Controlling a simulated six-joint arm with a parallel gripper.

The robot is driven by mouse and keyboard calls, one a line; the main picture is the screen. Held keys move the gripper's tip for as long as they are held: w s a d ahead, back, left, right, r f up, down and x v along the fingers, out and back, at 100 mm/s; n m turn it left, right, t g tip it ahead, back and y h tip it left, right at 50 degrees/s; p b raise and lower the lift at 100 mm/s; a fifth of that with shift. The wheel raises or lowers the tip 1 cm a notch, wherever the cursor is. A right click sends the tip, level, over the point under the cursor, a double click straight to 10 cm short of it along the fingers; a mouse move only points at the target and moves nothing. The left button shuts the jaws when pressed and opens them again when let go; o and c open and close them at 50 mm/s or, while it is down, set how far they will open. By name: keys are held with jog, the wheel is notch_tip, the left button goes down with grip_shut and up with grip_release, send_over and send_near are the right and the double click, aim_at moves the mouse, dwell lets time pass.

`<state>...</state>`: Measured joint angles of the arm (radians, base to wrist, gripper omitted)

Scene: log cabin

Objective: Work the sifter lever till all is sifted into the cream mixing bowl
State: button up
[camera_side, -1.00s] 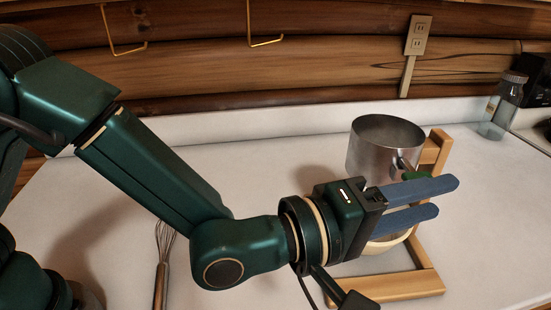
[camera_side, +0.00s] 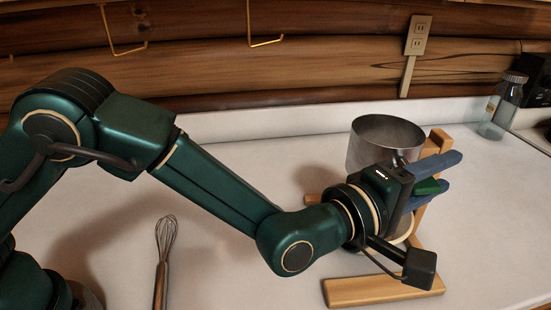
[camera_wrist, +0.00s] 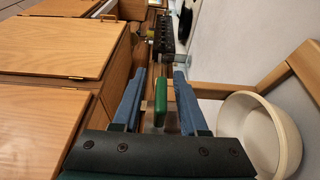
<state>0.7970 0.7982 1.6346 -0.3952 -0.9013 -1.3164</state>
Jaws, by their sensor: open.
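The metal sifter (camera_side: 383,142) is an open-topped cylinder held on a wooden stand (camera_side: 385,290). The cream mixing bowl (camera_wrist: 283,140) stands to the right of my fingers in the wrist view. In the side view my gripper hides most of it. The sifter's contents are hidden.
A whisk (camera_side: 164,250) lies on the pale counter left of the stand, below my arm. A lidded glass jar (camera_side: 502,105) stands at the back right. Wooden cabinet doors (camera_wrist: 60,50) show at left in the wrist view. The counter's front right is clear.

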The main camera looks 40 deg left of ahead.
jog(key=shift+c, duration=0.3)
grip_shut()
jog(key=shift+f, duration=0.1)
jog(key=shift+w+a+f+m+t+h, duration=0.1)
jog(key=shift+f+m+t+h, duration=0.2)
jog(key=shift+m, duration=0.8)
jog(key=shift+d+f+m+t+h, duration=0.1)
jog(key=shift+f+m+t+h, duration=0.25)
jog(key=shift+m, duration=0.75)
jog(key=shift+w+a+f+m+t+h, duration=0.15)
jog(key=shift+m+h, duration=0.3)
jog(key=shift+m, duration=0.65)
jog(key=shift+s+f, duration=0.1)
jog(key=shift+o, duration=0.3)
grip_release()
